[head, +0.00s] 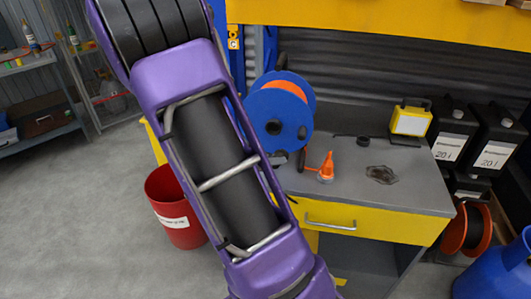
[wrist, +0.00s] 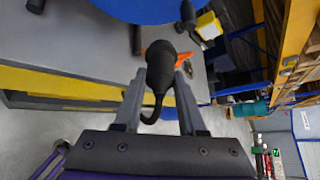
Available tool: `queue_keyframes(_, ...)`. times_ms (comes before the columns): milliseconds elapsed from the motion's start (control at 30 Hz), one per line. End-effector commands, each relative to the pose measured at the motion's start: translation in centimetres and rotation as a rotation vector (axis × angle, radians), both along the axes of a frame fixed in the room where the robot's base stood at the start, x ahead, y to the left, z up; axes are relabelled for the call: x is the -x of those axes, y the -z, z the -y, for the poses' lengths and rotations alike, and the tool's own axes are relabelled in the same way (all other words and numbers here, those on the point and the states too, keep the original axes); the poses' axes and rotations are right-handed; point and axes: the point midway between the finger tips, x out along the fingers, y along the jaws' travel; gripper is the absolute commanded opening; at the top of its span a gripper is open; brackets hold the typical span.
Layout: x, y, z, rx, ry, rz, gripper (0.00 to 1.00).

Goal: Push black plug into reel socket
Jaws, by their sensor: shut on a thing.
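The black plug (wrist: 160,68) is clamped between the two grey fingers of my gripper (wrist: 160,85) in the wrist view, with a short black cable curling down from it. The blue reel (head: 278,118), wound with orange, stands on the grey workbench in the head view. Its blue disc (wrist: 140,8) also shows at the top edge of the wrist view, beyond the plug. I cannot make out the reel's socket. My purple arm hides the gripper in the head view.
The grey workbench (head: 410,186) has a yellow drawer. A red bin (head: 177,208) stands on the floor at left. Black canisters (head: 451,130) are at right.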

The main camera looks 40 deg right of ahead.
Motion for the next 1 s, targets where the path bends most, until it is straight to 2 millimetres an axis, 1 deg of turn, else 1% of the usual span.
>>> queue_keyframes(100, -1.0, -0.6, 0.4, 0.061, -0.125, 0.026, 0.0)
queue_keyframes(200, -1.9, -1.1, 0.4, 0.098, -0.211, 0.051, 0.0)
queue_keyframes(400, -3.2, -1.6, 0.3, 0.136, -0.312, 0.083, 0.0)
queue_keyframes(567, -3.8, -1.6, 0.6, 0.142, -0.329, 0.089, 0.0)
queue_keyframes(1000, -5.9, -1.7, 3.1, 0.142, -0.326, 0.09, 0.0)
